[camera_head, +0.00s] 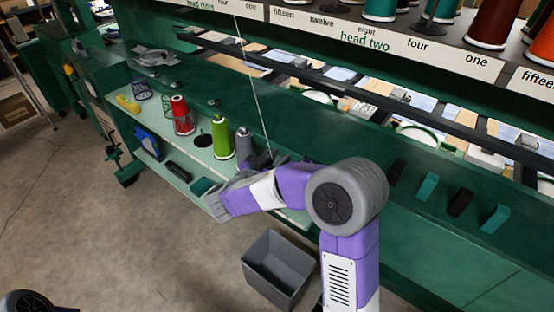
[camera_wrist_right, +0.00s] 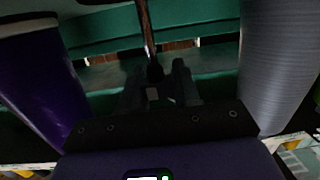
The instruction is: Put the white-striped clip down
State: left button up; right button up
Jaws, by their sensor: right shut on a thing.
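My right gripper (camera_wrist_right: 157,90) is shut on a small dark clip (camera_wrist_right: 154,72) in the right wrist view. A pale patch shows between the fingers, and a thin brownish strand runs up from the clip. The picture is too dark to make out its stripe. In the head view my right arm reaches left over the green shelf, and the right gripper (camera_head: 262,160) is a small dark shape beside the grey cone (camera_head: 244,145), partly hidden by my arm. The clip cannot be made out there. My left gripper is out of view.
A grey bin (camera_head: 279,270) stands on the floor below. Black and teal blocks (camera_head: 427,187) sit on the green panel at right. A thread hangs from the upper rail.

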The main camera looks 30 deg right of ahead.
jog(key=o, duration=1)
jog(key=shift+r, duration=0.1)
jog(key=shift+r+p, duration=0.1)
jog(key=shift+p, duration=0.35)
jog(key=v, duration=1.2)
